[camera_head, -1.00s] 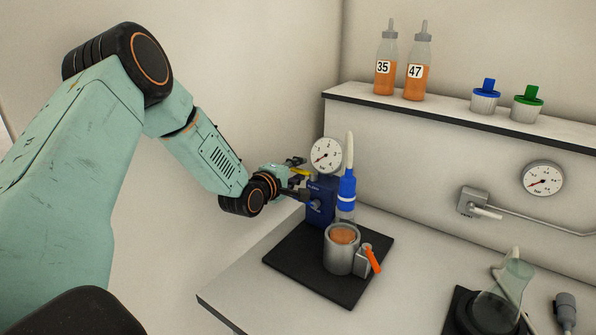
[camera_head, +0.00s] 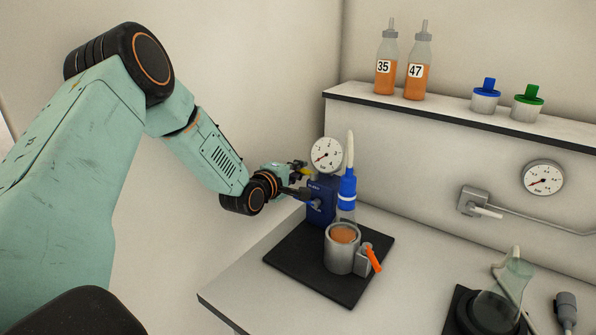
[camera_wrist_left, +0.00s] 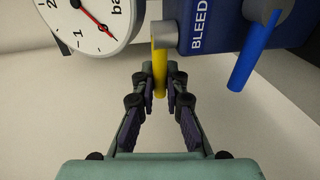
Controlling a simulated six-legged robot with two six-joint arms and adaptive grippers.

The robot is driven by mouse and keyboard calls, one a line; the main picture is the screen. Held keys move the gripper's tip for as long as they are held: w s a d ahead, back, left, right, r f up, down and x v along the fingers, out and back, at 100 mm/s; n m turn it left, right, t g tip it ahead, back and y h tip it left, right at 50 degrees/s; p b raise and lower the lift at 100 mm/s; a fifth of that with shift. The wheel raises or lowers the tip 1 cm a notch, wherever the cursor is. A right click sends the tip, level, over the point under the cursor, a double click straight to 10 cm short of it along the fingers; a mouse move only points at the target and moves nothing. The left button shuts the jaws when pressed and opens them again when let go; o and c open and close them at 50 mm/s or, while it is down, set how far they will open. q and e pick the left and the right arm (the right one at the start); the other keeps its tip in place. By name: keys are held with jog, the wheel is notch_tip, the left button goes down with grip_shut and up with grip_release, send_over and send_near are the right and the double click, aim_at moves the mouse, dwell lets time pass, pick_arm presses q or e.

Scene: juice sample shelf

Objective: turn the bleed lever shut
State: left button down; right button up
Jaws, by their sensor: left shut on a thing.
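The yellow bleed lever (camera_wrist_left: 160,68) sits beside the "BLEED" label on a blue valve block (camera_wrist_left: 215,30). In the wrist view the lever lies between my left gripper's fingertips (camera_wrist_left: 160,82), which are shut on it. In the head view the left gripper (camera_head: 300,179) is at the left side of the blue block (camera_head: 320,203), and only a small part of the yellow lever (camera_head: 306,173) shows between the fingers. A blue lever (camera_wrist_left: 255,50) on the same block is apart from the gripper. My right gripper is not in view.
A pressure gauge (camera_head: 326,155) sits above the block. A black mat (camera_head: 300,269) lies below. Bottles 35 (camera_head: 385,70) and 47 (camera_head: 418,72) stand on the shelf.

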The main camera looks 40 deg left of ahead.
pick_arm(q)
jog(key=shift+m+h+b, duration=0.4)
jog(key=shift+h+b, duration=0.1)
jog(key=shift+h, duration=0.2)
jog(key=shift+w, duration=0.1)
jog(key=c, duration=1.8)
grip_release()
jog(key=o, duration=0.4)
jog(key=shift+w+f, duration=0.1)
jog(key=shift+w, duration=0.1)
jog(key=shift+s, duration=0.1)
jog(key=shift+s, duration=0.1)
